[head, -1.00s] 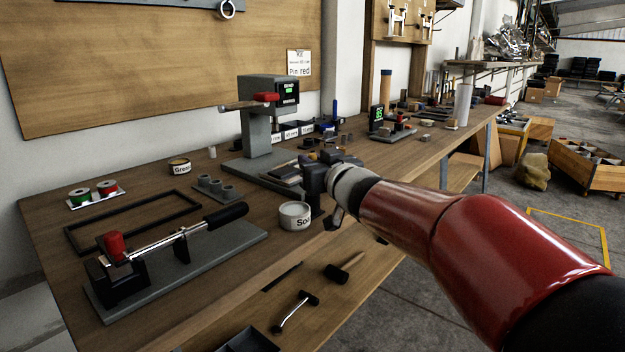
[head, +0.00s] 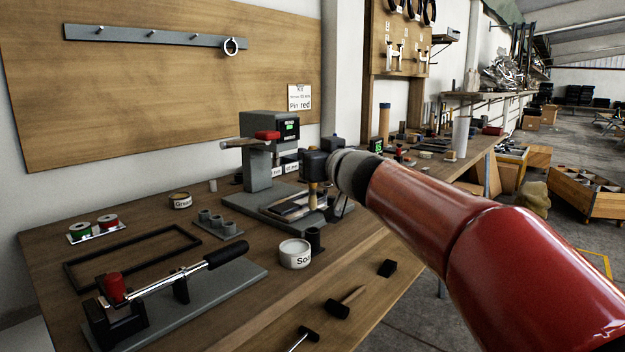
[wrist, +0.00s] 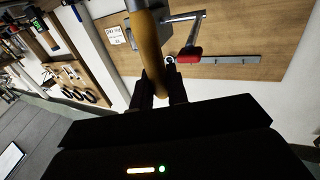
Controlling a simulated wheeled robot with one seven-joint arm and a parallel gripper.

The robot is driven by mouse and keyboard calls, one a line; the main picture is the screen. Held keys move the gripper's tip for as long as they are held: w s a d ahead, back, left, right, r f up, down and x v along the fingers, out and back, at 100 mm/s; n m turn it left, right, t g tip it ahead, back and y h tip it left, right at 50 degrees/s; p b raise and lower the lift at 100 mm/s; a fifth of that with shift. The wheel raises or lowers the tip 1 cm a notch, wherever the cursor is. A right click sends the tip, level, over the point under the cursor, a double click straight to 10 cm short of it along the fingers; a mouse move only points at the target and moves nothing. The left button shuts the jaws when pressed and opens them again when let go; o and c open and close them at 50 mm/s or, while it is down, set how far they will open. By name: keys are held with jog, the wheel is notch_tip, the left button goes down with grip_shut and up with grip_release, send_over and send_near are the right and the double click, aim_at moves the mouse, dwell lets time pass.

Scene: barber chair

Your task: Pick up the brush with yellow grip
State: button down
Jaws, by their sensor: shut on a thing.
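My gripper (head: 314,172) is above the workbench, over the front of the grey press base. It is shut on the brush with the yellow grip (head: 312,196), which hangs about upright below the jaws in the head view. In the wrist view the brush's yellow-brown handle (wrist: 150,52) runs between the two dark fingers (wrist: 162,85). A grey part shows at its end, at the top edge of that view. The brush's lower end is hard to make out in the head view.
The press (head: 258,160) with a red-tipped lever stands just left of my gripper. A white tin (head: 295,254) and a dark cup (head: 315,240) stand below it near the bench's front edge. Mallets (head: 345,302) lie on the lower shelf.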

notch_tip(320, 180, up, 10)
jog(key=shift+r, duration=0.25)
dwell(0.6)
dwell(1.9)
